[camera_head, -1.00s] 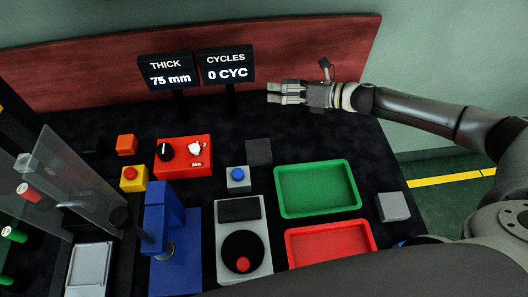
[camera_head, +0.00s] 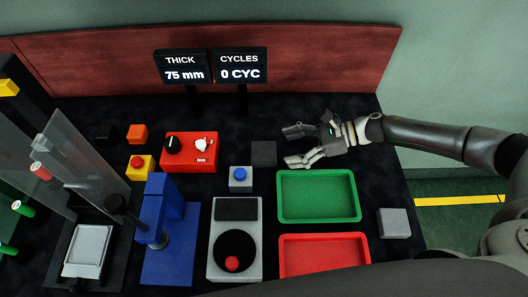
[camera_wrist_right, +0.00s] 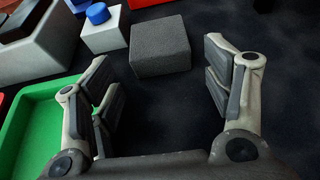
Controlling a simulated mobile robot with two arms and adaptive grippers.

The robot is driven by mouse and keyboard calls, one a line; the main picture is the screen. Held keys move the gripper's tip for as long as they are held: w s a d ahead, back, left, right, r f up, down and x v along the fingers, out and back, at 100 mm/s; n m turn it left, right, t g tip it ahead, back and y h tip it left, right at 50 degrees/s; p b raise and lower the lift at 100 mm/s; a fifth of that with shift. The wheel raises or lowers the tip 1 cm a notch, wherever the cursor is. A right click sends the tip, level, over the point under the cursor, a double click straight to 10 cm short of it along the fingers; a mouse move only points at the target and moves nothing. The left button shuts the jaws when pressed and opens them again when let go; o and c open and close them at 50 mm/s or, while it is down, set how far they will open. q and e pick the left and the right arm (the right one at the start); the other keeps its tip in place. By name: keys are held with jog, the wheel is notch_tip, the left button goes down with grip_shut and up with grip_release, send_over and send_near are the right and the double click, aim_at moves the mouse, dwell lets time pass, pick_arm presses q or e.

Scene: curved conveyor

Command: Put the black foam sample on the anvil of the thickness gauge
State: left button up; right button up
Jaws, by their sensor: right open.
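A dark, grainy block that looks like the black foam sample (camera_head: 264,153) lies on the table left of my right gripper. In the right wrist view this foam block (camera_wrist_right: 160,46) stands just beyond the fingers, apart from them. My right gripper (camera_head: 289,147) is open and empty, its fingers spread and pointing left toward the block. The blue stand (camera_head: 172,215) at lower left appears to be the thickness gauge. Its anvil is small here and partly hidden by the frame. My left gripper is not in view.
The green tray (camera_head: 281,197) lies just in front of my right gripper, with the red tray (camera_head: 284,258) nearer. A grey box with a blue button (camera_head: 240,180) stands left of the block. A light grey block (camera_head: 394,223) lies right of the trays. The display reads THICK 75 mm.

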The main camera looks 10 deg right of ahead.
aim_at(273, 151)
jog(key=x, duration=0.2)
jog(key=p+x, duration=0.1)
jog(key=shift+a+r, duration=0.15)
jog(key=shift+a, duration=0.35)
jog(key=shift+w+a+f, duration=0.2)
jog(key=shift+a+f, duration=0.1)
jog(key=shift+a, duration=0.15)
jog(key=shift+c, duration=0.5)
jog(key=c, duration=0.4)
